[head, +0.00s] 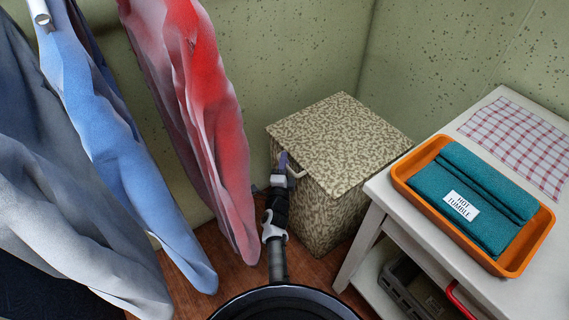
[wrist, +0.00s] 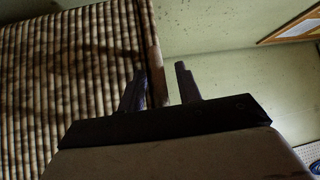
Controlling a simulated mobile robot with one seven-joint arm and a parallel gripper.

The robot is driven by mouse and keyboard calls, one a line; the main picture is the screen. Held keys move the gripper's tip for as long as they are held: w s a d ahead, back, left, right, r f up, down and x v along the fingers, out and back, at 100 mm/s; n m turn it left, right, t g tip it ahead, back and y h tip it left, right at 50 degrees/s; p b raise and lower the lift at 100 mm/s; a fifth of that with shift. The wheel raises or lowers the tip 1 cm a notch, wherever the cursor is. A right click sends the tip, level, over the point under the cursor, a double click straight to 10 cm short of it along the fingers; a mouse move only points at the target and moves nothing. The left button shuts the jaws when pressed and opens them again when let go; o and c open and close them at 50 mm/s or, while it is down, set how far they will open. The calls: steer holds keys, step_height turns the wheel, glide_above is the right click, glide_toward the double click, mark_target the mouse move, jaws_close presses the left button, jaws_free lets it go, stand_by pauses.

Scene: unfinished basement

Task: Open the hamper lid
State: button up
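The hamper (head: 318,215) is a speckled beige and brown woven box in the corner. Its flat lid (head: 340,140) lies closed on top, with a pale loop handle (head: 297,171) at the near left edge. My gripper (head: 283,158) is at that edge, beside the handle. In the wrist view my gripper (wrist: 162,72) has two dark fingers standing apart. The ribbed woven hamper surface (wrist: 70,75) fills the left, and its edge strip runs down between the fingers. The handle does not show clearly there, and I cannot tell whether the fingers touch the hamper.
Grey, blue and red garments (head: 205,110) hang to the left, close to my arm. A white table (head: 480,125) stands right of the hamper, bearing an orange tray (head: 405,172) with a teal folded cloth (head: 485,185) and a checked cloth (head: 520,140). Speckled green walls stand behind.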

jaws_close()
